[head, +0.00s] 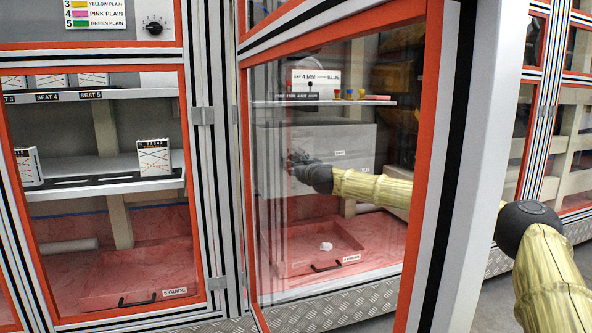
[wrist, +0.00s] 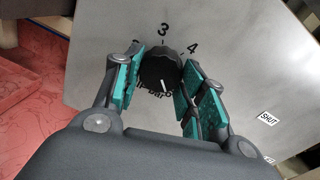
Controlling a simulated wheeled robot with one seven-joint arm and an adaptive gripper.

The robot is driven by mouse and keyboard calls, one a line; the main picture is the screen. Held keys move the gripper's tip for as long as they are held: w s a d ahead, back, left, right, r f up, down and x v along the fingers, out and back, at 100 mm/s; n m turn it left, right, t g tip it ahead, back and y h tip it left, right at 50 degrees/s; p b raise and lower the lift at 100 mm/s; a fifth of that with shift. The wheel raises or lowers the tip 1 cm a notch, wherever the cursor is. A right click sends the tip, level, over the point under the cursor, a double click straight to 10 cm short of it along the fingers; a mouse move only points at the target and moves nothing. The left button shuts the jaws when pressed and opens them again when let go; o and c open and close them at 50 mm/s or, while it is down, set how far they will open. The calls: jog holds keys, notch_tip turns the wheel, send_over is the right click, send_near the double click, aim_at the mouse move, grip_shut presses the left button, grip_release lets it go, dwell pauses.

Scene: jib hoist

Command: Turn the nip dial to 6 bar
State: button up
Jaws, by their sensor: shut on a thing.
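The nip dial is a round black knob (wrist: 160,68) with a white pointer line, on a grey panel (wrist: 235,75). The numbers 3 and 4 are readable above it, and another number at its left is partly covered by a finger. The white line points down, slightly right, towards small print that is partly hidden; I cannot tell its exact reading. My gripper (wrist: 160,82) has its teal-padded fingers on both sides of the knob, shut on it. In the head view my gripper (head: 300,167) shows through glass at the grey housing (head: 340,135), and the dial is hidden there.
An orange-framed glass door (head: 428,150) stands between the head camera and my forearm. A red tray (head: 318,268) with a white lump lies below the housing. A shelf (head: 330,102) with small coloured items is above.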

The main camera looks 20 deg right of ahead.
jog(key=shift+d+f+m, duration=0.15)
jog(key=shift+m, duration=0.15)
jog(key=o, duration=1)
jog(key=shift+o, duration=0.2)
jog(key=s, duration=1.2)
jog(key=shift+d, duration=0.45)
